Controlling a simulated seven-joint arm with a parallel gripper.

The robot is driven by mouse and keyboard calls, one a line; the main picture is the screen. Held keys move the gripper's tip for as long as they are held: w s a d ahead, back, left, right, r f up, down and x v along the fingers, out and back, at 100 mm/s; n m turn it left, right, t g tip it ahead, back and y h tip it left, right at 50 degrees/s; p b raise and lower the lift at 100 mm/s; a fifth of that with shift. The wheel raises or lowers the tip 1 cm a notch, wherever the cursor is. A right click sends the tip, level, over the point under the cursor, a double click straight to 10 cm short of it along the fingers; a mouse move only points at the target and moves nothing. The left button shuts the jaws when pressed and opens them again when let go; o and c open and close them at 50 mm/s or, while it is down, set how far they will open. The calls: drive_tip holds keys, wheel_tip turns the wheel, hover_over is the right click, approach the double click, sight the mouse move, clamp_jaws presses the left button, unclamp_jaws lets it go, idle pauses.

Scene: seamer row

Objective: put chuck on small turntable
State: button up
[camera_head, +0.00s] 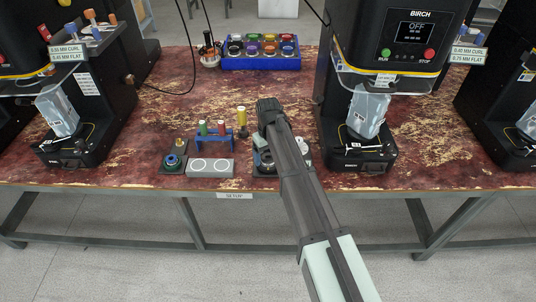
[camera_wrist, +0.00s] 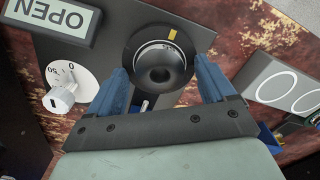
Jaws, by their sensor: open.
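In the wrist view my gripper (camera_wrist: 160,68) has two blue fingers spread apart, pointing at a dark round part (camera_wrist: 163,62) with a domed, holed centre, a pale ring and a yellow mark. The fingertips lie at either side of its near edge; I cannot tell whether they touch it. It sits on a dark plate (camera_wrist: 118,22), and I cannot tell whether it is the chuck, the small turntable, or one on the other. A small silver pin (camera_wrist: 145,103) shows between the fingers. In the head view my arm hides most of this station (camera_head: 262,160).
Black machines (camera_head: 392,50) stand at both sides.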

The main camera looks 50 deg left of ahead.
drive_tip(key=shift+r, duration=0.15)
wheel_tip(320, 180, up, 12)
idle(0.7)
drive_tip(key=shift+d, duration=0.1)
drive_tip(key=w+d+f+m+g, duration=0.1)
drive_tip(key=d+f+m, duration=0.2)
drive_tip(key=d+f, duration=0.9)
drive_tip(key=w+d+f+m+g+y, duration=0.15)
drive_tip(key=d+f+m, duration=0.25)
drive_tip(key=d+f, duration=0.9)
drive_tip(key=w+d+f+m+g, duration=0.1)
drive_tip(key=d+f+m, duration=0.35)
drive_tip(key=d, duration=1.35)
drive_tip(key=s+d+f+g+h, duration=0.1)
drive_tip(key=s+d+f, duration=0.3)
drive_tip(key=d+f, duration=0.25)
drive_tip(key=s+d+f, duration=0.5)
drive_tip(key=d, duration=0.3)
drive_tip(key=s+d+f+m+g, duration=0.1)
drive_tip(key=s+d+f, duration=0.2)
drive_tip(key=s+d, duration=0.2)
drive_tip(key=s+d+f+m+g, duration=0.1)
drive_tip(key=s+d, duration=0.4)
drive_tip(key=s, duration=0.5)
wheel_tip(320, 180, down, 3)
drive_tip(key=shift+d+r+m, duration=0.15)
drive_tip(key=shift+d+m, duration=0.2)
drive_tip(key=shift+m, duration=0.4)
